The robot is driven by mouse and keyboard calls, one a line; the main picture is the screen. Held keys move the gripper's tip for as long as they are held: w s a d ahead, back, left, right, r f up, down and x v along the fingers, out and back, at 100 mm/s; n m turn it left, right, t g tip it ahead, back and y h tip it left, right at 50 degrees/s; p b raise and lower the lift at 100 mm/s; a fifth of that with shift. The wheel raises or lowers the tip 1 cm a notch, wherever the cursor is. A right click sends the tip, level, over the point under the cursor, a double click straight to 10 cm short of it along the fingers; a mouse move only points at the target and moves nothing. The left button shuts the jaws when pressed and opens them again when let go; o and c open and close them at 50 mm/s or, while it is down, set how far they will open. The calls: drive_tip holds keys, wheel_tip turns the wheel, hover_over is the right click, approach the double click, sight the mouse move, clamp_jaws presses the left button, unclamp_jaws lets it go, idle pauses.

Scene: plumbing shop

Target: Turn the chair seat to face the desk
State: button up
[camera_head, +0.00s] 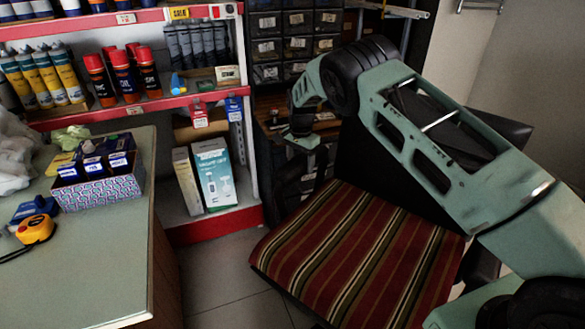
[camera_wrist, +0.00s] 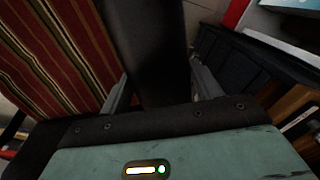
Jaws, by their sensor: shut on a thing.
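The chair has a striped red, green and cream seat (camera_head: 355,255) in the middle of the head view. Its black backrest (camera_head: 372,165) is behind the seat, partly hidden by my arm. The seat's front edge points toward the lower left. My gripper (camera_head: 305,150) is at the far left side of the chair. In the wrist view my gripper (camera_wrist: 163,85) is shut on a black chair part (camera_wrist: 155,45), which looks like an armrest; the seat (camera_wrist: 50,60) shows beside it. The desk (camera_head: 100,255), with a pale green top, stands at the left, apart from the chair.
A red-edged shelf (camera_head: 215,215) and dark drawer units (camera_head: 290,45) stand close behind the chair. Bare floor tiles (camera_head: 220,280) lie between desk and seat.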

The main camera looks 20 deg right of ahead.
drive_tip(key=w+d+m, duration=0.1)
drive_tip(key=d, duration=0.2)
drive_tip(key=w+d+m+b, duration=0.1)
drive_tip(key=d+m, duration=0.1)
drive_tip(key=d, duration=0.2)
drive_tip(key=w+d+m, duration=0.1)
drive_tip(key=d, duration=0.3)
drive_tip(key=shift+w+m, duration=0.2)
drive_tip(key=shift+m, duration=0.1)
drive_tip(key=shift+d+r+m+b, duration=0.1)
drive_tip(key=shift+d+m+b, duration=0.3)
drive_tip(key=shift+d, duration=0.9)
drive_tip(key=o, duration=1.4)
wheel_tip(320, 180, up, 17)
drive_tip(key=p, duration=0.2)
hover_over(327, 148)
drive_tip(key=d, duration=0.3)
drive_tip(key=shift+a+r, duration=0.1)
drive_tip(key=shift+r, duration=0.05)
